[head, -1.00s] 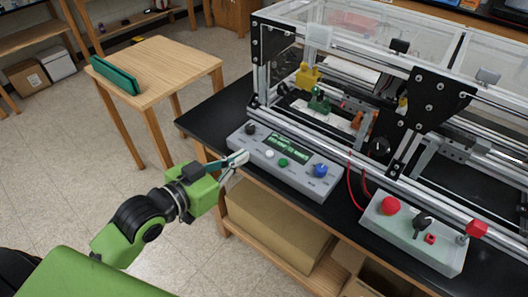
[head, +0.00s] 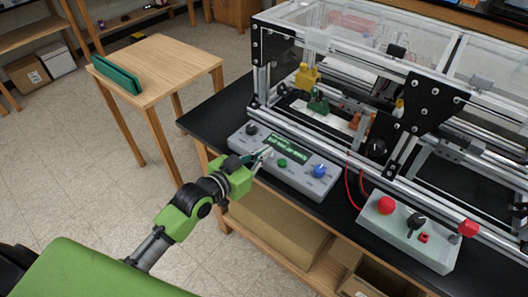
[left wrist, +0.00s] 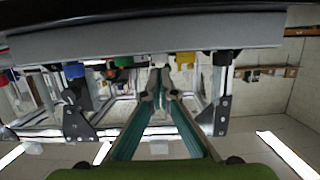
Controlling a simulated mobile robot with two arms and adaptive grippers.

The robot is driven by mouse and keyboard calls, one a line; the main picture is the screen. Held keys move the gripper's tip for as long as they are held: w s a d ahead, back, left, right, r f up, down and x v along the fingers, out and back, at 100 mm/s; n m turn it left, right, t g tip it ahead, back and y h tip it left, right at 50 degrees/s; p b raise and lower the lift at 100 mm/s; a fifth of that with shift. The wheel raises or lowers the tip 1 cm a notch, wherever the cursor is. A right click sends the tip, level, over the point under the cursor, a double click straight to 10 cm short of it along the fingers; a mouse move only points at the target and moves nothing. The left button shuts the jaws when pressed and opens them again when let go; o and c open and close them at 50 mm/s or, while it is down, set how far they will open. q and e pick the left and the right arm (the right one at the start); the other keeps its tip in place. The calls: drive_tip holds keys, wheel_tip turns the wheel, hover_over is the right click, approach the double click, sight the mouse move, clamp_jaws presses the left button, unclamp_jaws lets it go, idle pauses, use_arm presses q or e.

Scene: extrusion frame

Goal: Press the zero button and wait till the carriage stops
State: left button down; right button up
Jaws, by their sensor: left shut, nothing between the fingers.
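The grey control box (head: 301,180) sits at the table's front edge, with a green-lit display (head: 287,147), a black knob (head: 252,129), a green button (head: 282,163) and a blue knob (head: 319,171). Button labels are too small to read. My left gripper (head: 264,153) is shut and empty, its tips over the white button's spot, which they hide. Contact cannot be told. In the left wrist view the fingers (left wrist: 158,84) point at the box (left wrist: 150,35), between the green button (left wrist: 122,62) and the black knob (left wrist: 222,58). My right gripper is out of view.
The extrusion frame (head: 322,126) stands behind the box, with yellow and green blocks inside. A second box (head: 402,235) with a red button (head: 386,205) is to the right, with red cables beside it. A wooden table (head: 165,62) holds a green object.

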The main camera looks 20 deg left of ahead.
use_arm(q)
drive_tip(key=shift+f, duration=0.25)
drive_tip(key=shift+f, duration=0.1)
